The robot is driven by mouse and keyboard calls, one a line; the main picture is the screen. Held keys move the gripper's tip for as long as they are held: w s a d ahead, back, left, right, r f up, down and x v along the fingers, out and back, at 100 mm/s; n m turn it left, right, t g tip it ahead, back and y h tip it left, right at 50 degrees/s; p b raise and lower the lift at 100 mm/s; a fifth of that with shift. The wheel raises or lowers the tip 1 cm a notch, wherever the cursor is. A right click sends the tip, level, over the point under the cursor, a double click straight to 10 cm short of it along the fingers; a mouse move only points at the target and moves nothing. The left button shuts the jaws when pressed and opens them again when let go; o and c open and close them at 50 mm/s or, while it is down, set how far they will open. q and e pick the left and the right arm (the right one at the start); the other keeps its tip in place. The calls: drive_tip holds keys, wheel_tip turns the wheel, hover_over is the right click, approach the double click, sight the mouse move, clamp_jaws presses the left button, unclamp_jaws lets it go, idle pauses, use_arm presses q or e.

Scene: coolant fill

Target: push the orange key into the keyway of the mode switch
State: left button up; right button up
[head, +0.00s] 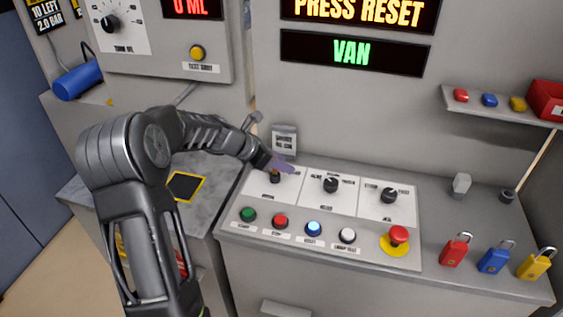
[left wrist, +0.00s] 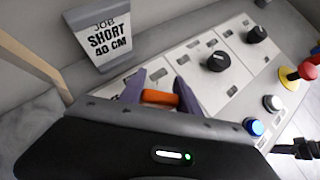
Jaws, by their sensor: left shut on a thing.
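My left gripper (head: 279,164) is over the leftmost white plate (head: 259,185) of the control panel in the head view. A small dark switch (head: 275,177) stands on that plate just under the fingertips; I take it for the mode switch, but its label is too small to read. In the left wrist view, the purple fingers of my left gripper (left wrist: 158,93) are shut on the orange key (left wrist: 160,98). The key's tip and the keyway are hidden, so I cannot tell whether they touch.
Two black knobs (head: 331,185) (head: 389,195) stand right of the switch. Several buttons (head: 313,228) and a red emergency stop (head: 398,235) line the front. A small sign (left wrist: 105,40) stands behind. Padlocks (head: 494,259) sit at the right.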

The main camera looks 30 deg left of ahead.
use_arm(q)
drive_tip(key=shift+f+b, duration=0.65)
drive_tip(key=shift+f, duration=0.35)
drive_tip(key=o, duration=1.4)
drive_tip(key=shift+s+r, duration=0.1)
drive_tip(key=v, duration=0.7)
drive_tip(key=shift+s+r+b, duration=0.15)
drive_tip(key=shift+s+b, duration=0.05)
drive_tip(key=shift+b, duration=0.15)
drive_tip(key=shift+c, duration=0.2)
